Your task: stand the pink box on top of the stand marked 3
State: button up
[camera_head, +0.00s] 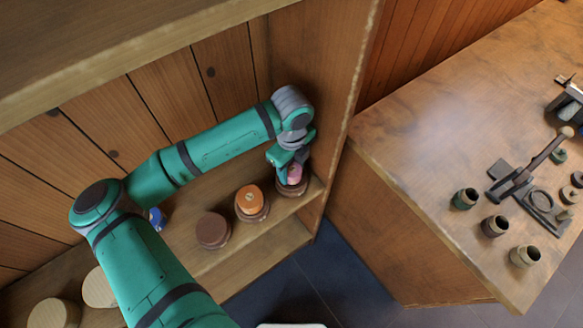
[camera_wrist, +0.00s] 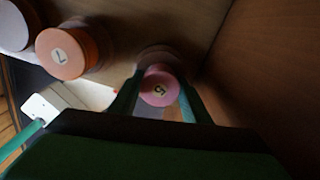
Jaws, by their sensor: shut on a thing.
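The pink box (camera_head: 294,173) is a small round piece at the right end of the shelf. My gripper (camera_head: 288,168) is shut on it. In the wrist view the pink box (camera_wrist: 160,87) sits between the two fingers, its marked round top facing the camera; the mark is hard to read. A brown round stand (camera_head: 291,188) is right below the pink box. The stand's edge also shows behind the box in the wrist view (camera_wrist: 158,54). I cannot tell whether box and stand touch, and no number on this stand can be read.
Left of it an orange round box (camera_head: 249,198), marked 7 in the wrist view (camera_wrist: 62,53), stands on a brown stand. A brown spool (camera_head: 213,230) and pale round pieces (camera_head: 55,313) are further left. The shelf's side wall (camera_head: 337,110) is close on the right.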

aim_at(292, 169)
jog(key=shift+f, duration=0.1)
jog(key=o, duration=1)
jog(key=shift+f, duration=0.1)
jog(key=shift+o, duration=0.2)
notch_tip(292, 169, up, 12)
jog(key=shift+r, duration=0.25)
